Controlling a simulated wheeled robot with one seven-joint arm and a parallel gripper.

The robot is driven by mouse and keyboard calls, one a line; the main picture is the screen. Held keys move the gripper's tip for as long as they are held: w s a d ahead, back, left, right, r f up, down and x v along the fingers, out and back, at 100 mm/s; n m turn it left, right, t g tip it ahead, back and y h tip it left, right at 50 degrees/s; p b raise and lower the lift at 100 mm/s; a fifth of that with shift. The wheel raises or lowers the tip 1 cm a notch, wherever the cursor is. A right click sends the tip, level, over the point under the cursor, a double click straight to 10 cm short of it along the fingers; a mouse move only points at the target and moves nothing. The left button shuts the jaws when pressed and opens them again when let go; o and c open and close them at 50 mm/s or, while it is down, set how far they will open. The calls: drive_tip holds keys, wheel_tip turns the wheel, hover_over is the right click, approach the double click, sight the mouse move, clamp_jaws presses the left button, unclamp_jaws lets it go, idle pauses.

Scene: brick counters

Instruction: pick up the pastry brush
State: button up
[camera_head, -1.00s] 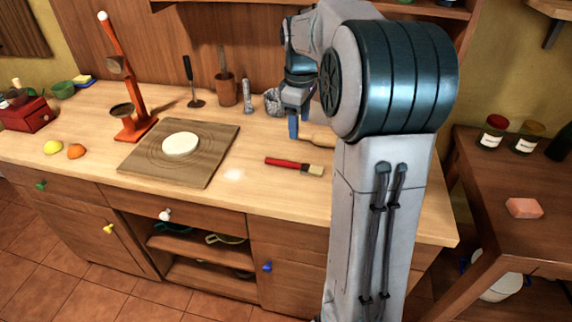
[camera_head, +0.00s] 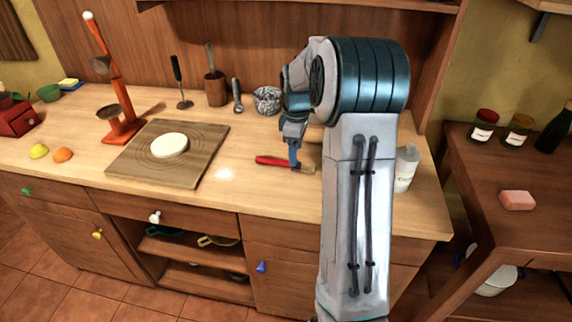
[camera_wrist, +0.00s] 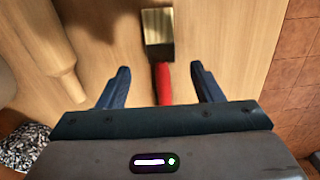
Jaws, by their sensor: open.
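The pastry brush (camera_head: 272,160) lies flat on the wooden counter, with a red handle and pale bristles at its right end. In the wrist view the red handle (camera_wrist: 163,85) runs between my two blue fingers, and its metal ferrule and bristles (camera_wrist: 158,33) lie beyond the fingertips. My gripper (camera_head: 295,160) is above the brush near its ferrule end. In the wrist view my gripper (camera_wrist: 162,75) is open, with a finger on each side of the handle and a gap to each. The handle's rear end is hidden by the gripper body.
A rolling pin (camera_wrist: 58,70) lies left of the brush in the wrist view. A speckled bowl (camera_head: 267,99) stands behind the gripper. A cutting board (camera_head: 198,172) with a pale round of dough (camera_head: 169,146) lies left. A white container (camera_head: 405,170) stands right of my arm.

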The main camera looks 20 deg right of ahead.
sight(285, 163)
wheel_tip(285, 163, down, 4)
drive_tip(key=shift+f, duration=0.15)
drive_tip(key=c, duration=1.1)
drive_tip(key=shift+r, duration=0.2)
